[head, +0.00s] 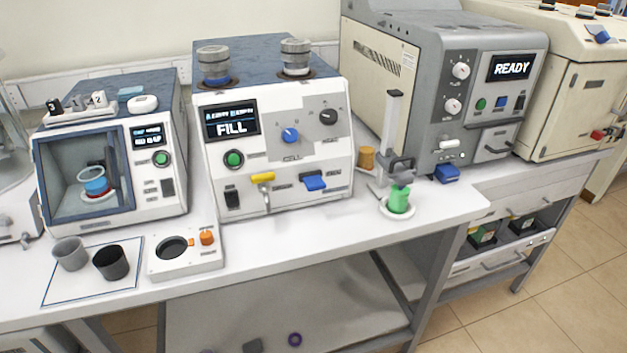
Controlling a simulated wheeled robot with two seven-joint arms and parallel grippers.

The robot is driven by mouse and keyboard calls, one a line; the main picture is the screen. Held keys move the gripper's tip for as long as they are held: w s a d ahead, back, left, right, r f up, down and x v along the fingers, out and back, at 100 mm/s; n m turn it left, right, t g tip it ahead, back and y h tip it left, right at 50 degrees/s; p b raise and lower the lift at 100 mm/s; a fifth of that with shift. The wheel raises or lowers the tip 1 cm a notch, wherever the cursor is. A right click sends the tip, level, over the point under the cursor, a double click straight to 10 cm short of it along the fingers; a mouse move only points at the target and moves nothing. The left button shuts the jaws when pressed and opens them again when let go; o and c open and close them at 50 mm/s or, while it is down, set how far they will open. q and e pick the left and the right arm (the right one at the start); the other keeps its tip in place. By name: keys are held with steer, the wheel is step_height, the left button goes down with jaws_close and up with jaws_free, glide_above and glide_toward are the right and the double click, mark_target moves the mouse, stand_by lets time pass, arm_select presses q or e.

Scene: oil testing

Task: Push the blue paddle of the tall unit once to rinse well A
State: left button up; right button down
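The blue paddle (314,183) sits low on the right of the front face of the white unit (207,135) in the middle of the bench. A yellow paddle (262,178) is to its left, above a small spout. The unit's display (231,122) reads "FILL", with a smaller line above it that is too blurred to read. I cannot tell which well is A. Neither of my grippers is in view.
Left is a windowed unit (83,130) holding a blue cup. Right are a stand (391,130) with a green container (399,200) and a grey machine (448,95) reading "READY".

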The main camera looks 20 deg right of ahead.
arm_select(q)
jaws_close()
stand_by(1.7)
